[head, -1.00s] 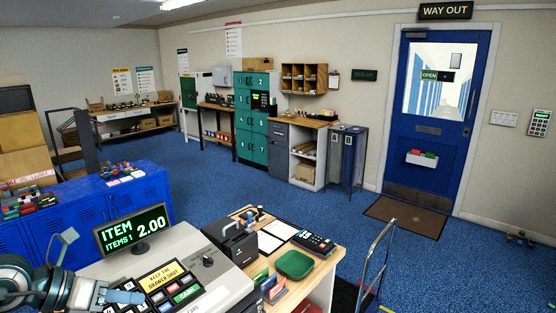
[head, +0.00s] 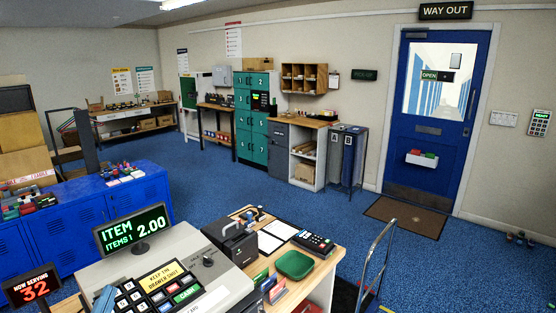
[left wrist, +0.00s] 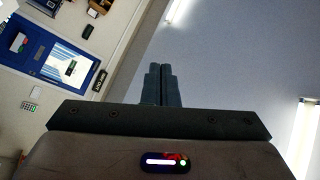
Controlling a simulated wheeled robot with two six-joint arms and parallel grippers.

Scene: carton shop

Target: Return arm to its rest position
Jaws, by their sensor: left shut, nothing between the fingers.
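My left gripper (left wrist: 160,85) shows in the left wrist view with its two dark fingers together and nothing between them. It points up toward the ceiling, with the wall and the blue door tilted at the left of that view. I cannot clearly make out my left arm in the head view. My right gripper is in neither view.
The till (head: 205,270) with its keypad and green ITEM 2.00 display (head: 133,229) stands close in front. A NOW SERVING 32 sign (head: 33,287) is at lower left. Blue lockers (head: 120,200) stand behind. A wooden counter (head: 318,262) holds a green tray (head: 295,265). Open blue floor lies beyond.

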